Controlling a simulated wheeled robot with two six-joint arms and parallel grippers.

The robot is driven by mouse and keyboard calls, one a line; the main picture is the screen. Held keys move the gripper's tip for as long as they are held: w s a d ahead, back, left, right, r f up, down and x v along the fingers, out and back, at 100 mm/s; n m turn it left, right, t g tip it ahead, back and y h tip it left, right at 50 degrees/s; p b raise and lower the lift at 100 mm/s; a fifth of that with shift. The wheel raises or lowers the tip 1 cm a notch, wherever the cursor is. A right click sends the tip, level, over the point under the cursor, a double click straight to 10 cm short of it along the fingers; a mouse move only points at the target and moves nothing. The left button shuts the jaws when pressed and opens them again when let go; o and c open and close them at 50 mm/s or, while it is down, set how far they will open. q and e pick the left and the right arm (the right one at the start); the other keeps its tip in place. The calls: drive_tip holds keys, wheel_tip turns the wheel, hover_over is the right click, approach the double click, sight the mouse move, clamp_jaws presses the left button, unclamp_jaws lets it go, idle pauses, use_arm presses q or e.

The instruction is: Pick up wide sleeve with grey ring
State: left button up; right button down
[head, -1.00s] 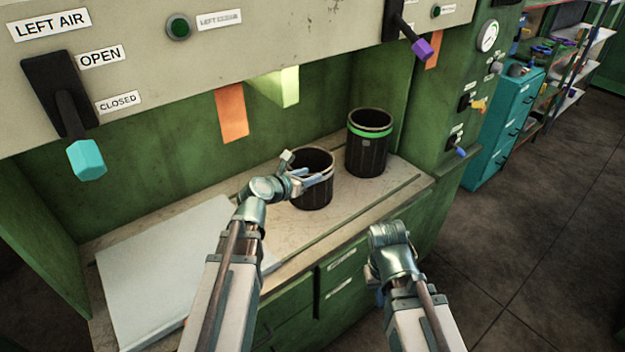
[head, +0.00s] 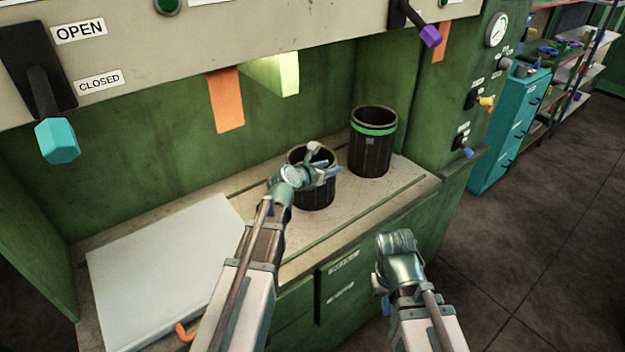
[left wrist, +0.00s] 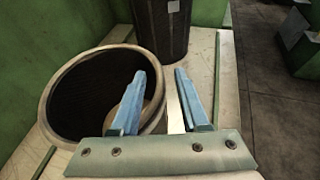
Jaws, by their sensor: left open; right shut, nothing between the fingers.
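The wide dark sleeve with the grey ring (head: 315,192) stands upright on the bench, its top partly covered by my left gripper in the head view. In the left wrist view its pale grey rim (left wrist: 52,88) and dark hollow inside fill the left. My left gripper (head: 330,168) is open over the sleeve's near right rim. In the left wrist view its left blue finger overlaps the opening and its right finger lies outside the wall. I cannot tell whether the fingers reach below the rim. My right gripper (head: 386,304) is shut and empty, mostly hidden behind its wrist, in front of the bench.
A dark sleeve with a green ring (head: 372,155) stands behind and right of the grey-ringed one. A white board (head: 165,265) lies on the bench at left. An orange flap (head: 226,100) hangs from the panel above. The bench front right is clear.

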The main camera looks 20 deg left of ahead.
use_arm(q)
clamp_jaws()
drive_tip(key=shift+s, duration=0.1)
idle(1.3)
